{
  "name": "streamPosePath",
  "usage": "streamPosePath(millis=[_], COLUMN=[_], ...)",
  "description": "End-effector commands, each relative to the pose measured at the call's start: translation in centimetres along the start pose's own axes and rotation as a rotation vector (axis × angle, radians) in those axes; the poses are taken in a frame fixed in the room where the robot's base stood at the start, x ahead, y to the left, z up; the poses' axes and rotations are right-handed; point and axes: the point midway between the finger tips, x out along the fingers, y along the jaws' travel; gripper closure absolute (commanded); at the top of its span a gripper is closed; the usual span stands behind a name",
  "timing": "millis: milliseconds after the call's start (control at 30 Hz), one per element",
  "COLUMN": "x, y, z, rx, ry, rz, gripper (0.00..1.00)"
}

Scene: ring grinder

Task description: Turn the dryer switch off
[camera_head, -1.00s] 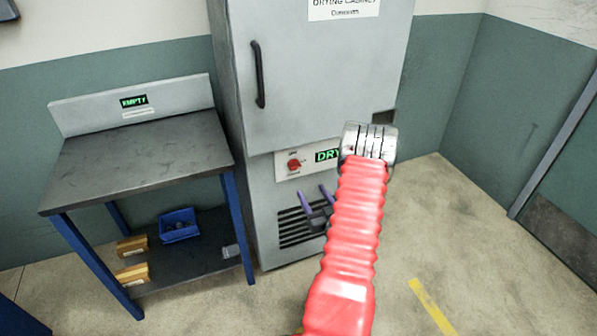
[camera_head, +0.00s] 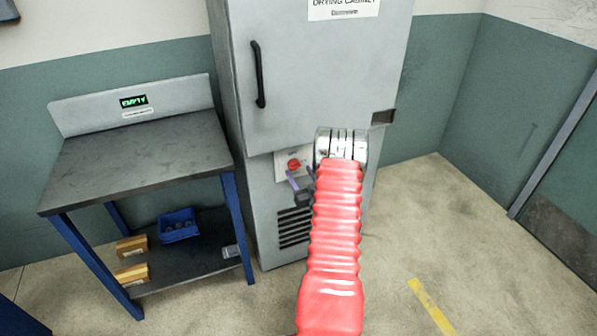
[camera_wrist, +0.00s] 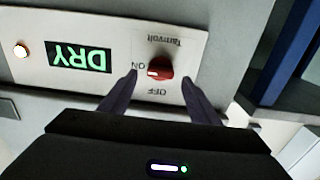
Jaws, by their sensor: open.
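The red dryer switch (camera_head: 293,165) is a round knob on the light panel of the drying cabinet (camera_head: 310,80). In the wrist view the knob (camera_wrist: 160,69) sits between the ON and OFF marks, and its white pointer mark faces ON. My gripper (camera_head: 300,178) is open in front of the panel, just below the knob. In the wrist view its two dark fingers (camera_wrist: 160,80) lie on either side of the knob, with gaps to both. Whether the fingertips reach knob depth is unclear. The green DRY display (camera_wrist: 80,57) is lit; my arm hides it in the head view.
A workbench (camera_head: 140,160) with blue legs and an EMPTY display stands left of the cabinet. A blue bin (camera_head: 178,226) and yellow boxes sit on its lower shelf. The cabinet's vent (camera_head: 294,228) is below the panel. Open floor lies to the right.

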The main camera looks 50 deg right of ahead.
Motion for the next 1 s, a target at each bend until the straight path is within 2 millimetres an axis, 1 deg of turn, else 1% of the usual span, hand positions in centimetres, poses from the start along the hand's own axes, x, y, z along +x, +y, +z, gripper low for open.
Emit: streamPosePath(millis=[100, 200, 533, 1000], x=[1.3, 2.0, 2.2, 2.2], y=[0.0, 0.0, 0.0, 0.0], z=[0.0, 0.0, 0.0, 0.0], rx=[-0.001, -0.001, 0.000, 0.000], ry=[0.001, 0.000, -0.001, -0.001], rz=[0.000, -0.001, 0.000, 0.000], gripper=[0.44, 0.44, 0.44, 0.76])
